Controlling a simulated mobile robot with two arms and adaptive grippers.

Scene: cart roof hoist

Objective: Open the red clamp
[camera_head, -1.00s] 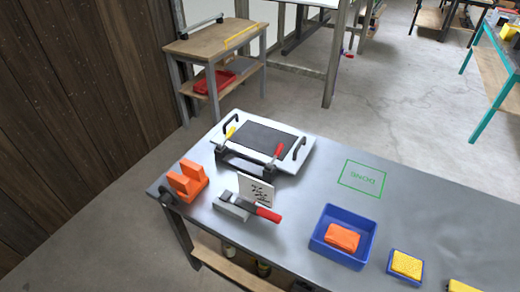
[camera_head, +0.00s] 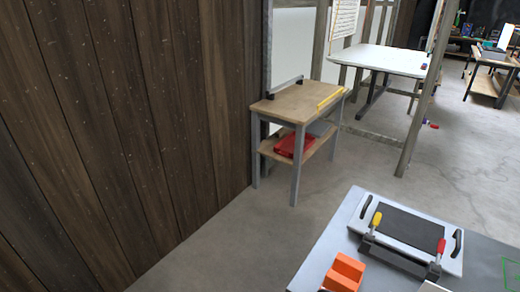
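A red-handled clamp (camera_head: 441,246) stands at the near right of a white board with a dark pad (camera_head: 409,229) on the grey metal table. A yellow-handled clamp (camera_head: 376,220) stands at the board's left side. Both handles point up; I cannot tell from here whether the jaws are open or shut. Neither of my grippers is in view.
The grey table (camera_head: 332,236) fills the lower right, with an orange block (camera_head: 345,272) at its near edge. A wooden side table (camera_head: 300,101) with a red tray (camera_head: 293,146) stands behind. A plank wall (camera_head: 120,120) closes the left; concrete floor lies between.

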